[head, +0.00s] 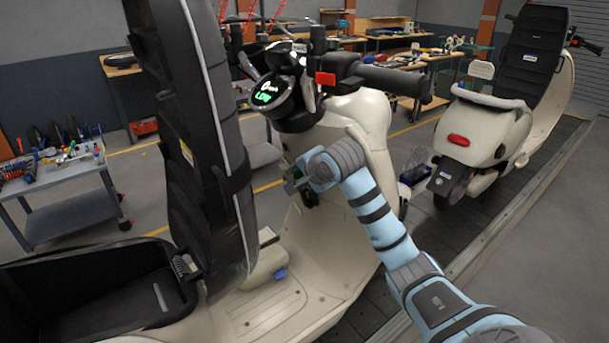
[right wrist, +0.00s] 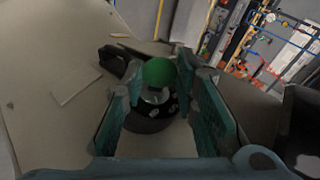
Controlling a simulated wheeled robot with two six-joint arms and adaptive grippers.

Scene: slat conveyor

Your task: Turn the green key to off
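The green key (right wrist: 158,73) has a round green head and stands in a dark round lock (right wrist: 152,112) on the cream scooter's front panel. White marks show on the lock, but I cannot read them. My right gripper (right wrist: 160,70) is open, with one finger on each side of the key's head; narrow gaps seem to show beside it. In the head view my right gripper (head: 294,183) is at the inner front panel of the near scooter (head: 345,125), below the handlebar, and the key cannot be made out there. My left gripper is not in view.
The scooter's lit round display (head: 268,94) and black handlebar grip (head: 395,80) are above my right gripper. The raised black seat (head: 190,100) stands to its left. A dark hook-like part (right wrist: 118,62) is left of the key. A second scooter (head: 490,130) stands behind.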

